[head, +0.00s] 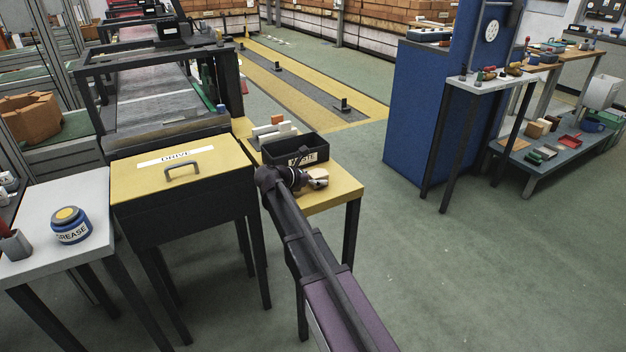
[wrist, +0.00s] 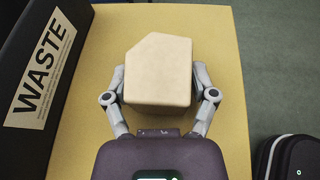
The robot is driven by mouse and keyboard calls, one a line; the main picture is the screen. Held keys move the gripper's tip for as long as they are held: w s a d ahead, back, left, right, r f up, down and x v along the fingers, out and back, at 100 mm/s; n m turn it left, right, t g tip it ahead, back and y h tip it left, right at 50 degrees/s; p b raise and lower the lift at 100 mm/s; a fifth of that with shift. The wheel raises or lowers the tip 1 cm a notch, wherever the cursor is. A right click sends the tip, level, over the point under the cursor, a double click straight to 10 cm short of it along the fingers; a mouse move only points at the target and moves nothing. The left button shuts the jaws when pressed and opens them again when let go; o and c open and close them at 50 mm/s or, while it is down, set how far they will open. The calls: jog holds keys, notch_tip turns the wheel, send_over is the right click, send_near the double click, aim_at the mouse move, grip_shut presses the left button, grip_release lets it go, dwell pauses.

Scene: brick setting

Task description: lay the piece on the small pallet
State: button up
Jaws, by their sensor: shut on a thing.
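The piece is a pale beige block with one cut corner, and it fills the middle of the wrist view (wrist: 158,72). My gripper (wrist: 159,88) is shut on it, with one finger on each side. In the head view my gripper (head: 315,180) is over the front of the yellow table, and the piece shows small and pale at its end. The yellow tabletop (wrist: 215,40) lies under the piece; I cannot tell whether they touch. I cannot make out the small pallet for sure in either view.
A black WASTE box (head: 296,148) stands on the yellow table close beside my gripper, left in the wrist view. Small white and orange blocks (head: 273,128) sit behind it. A yellow-lidded DRIVE box (head: 180,165) stands left. A blue cabinet (head: 430,110) and open floor are right.

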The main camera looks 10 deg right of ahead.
jog(key=shift+f, duration=0.2)
jog(key=o, duration=1.1)
jog(key=shift+r, duration=0.1)
jog(key=shift+c, duration=0.2)
jog(key=shift+r, duration=0.1)
jog(key=shift+r, duration=0.1)
jog(key=p+v, duration=0.4)
jog(key=v, duration=0.8)
jog(key=shift+p, duration=0.35)
